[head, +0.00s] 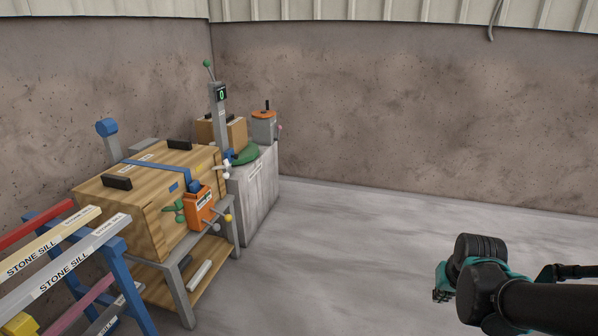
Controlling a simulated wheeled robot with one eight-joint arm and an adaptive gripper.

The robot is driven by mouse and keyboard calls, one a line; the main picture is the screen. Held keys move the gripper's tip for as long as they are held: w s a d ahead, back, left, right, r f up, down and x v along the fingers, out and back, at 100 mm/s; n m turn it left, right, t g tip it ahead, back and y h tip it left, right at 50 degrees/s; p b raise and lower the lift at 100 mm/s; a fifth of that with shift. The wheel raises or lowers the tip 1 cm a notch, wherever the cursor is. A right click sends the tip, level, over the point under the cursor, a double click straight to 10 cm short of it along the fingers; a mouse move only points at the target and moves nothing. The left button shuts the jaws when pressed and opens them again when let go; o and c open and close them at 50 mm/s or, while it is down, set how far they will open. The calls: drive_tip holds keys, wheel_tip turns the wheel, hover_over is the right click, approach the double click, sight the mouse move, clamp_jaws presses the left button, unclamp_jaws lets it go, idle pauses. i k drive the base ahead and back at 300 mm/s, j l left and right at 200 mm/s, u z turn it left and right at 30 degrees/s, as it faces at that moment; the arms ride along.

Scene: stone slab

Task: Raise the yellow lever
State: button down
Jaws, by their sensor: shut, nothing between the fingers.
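A small lever with a yellow ball knob (228,217) sticks out at the right of an orange box (199,206), which is fixed to the front of a wooden crate (150,190). A lever with a pale knob sits just below it, and green knobs are at the box's left. The exact tilt of the yellow lever is too small to tell. My gripper (440,292) is at the lower right, shut and empty, far to the right of the lever and apart from everything. My own wrist partly hides it.
The crate stands on a grey-legged bench with a low shelf (205,262). A blue rack (138,280) with "STONE SILL" bars is at front left. A grey cabinet (256,195) with a post and other devices stands behind. The floor in the middle and right is clear.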

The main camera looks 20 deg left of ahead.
sight(228, 218)
drive_tip(key=i+l+u, duration=0.15)
drive_tip(key=i+u, duration=0.3)
drive_tip(key=i, duration=0.15)
drive_tip(key=i+l+u, duration=0.35)
drive_tip(key=i+u, duration=0.15)
drive_tip(key=i+l+u, duration=0.45)
drive_tip(key=i+l, duration=0.15)
drive_tip(key=i+l+u, duration=0.5)
drive_tip(key=l, duration=0.25)
drive_tip(key=k+j, duration=0.05)
drive_tip(key=k, duration=0.05)
